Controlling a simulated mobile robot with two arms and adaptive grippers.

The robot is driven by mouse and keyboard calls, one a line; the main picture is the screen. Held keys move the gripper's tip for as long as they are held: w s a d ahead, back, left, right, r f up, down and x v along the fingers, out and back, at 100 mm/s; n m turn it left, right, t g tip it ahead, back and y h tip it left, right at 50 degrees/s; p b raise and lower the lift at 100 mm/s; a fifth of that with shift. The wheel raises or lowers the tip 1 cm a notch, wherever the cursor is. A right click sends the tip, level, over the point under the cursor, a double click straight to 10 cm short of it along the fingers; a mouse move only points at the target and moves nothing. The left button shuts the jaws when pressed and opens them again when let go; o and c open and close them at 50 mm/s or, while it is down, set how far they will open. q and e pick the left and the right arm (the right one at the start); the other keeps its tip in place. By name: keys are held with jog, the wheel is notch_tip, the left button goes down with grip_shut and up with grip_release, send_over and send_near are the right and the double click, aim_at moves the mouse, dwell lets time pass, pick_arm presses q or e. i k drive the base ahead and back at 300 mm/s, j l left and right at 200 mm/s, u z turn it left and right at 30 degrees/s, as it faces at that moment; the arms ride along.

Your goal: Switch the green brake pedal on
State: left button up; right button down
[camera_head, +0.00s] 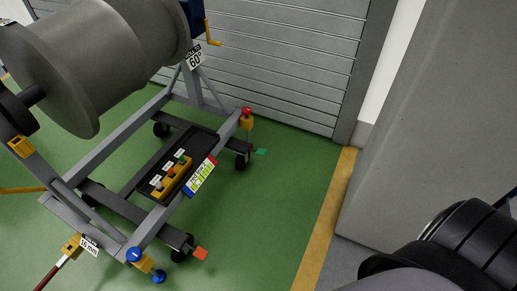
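The green brake pedal (261,151) is a small flat green plate beside the far-right caster wheel (243,161) of a grey wheeled stand (160,215). It sticks out to the right, low over the green floor. Its exact tilt is too small to tell. An orange-red pedal (200,254) of like shape sits at the near caster (182,248). Neither gripper shows in the head view. Only a black and grey arm part of mine is at the bottom right, well apart from the pedal.
The stand carries a large grey drum (110,60), a black tray with a yellow button box (172,178), a red-topped yellow fitting (247,118) and blue knobs (134,254). A shutter (290,60) stands behind and a grey block (430,110) at right. Green floor right of the stand is clear.

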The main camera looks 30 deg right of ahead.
aim_at(260, 151)
jog(key=i+l+u, duration=0.1)
jog(key=l, duration=0.3)
jog(key=i+l, duration=0.2)
jog(key=l, duration=0.2)
jog(key=i+l+u, duration=0.15)
jog(key=l, duration=0.2)
jog(key=i+l, duration=0.15)
jog(key=l, duration=0.3)
jog(key=i+l+u, duration=0.15)
jog(key=l, duration=0.25)
jog(key=i+l, duration=0.1)
jog(key=l, duration=0.3)
jog(key=i+l+u, duration=0.15)
jog(key=l, duration=0.3)
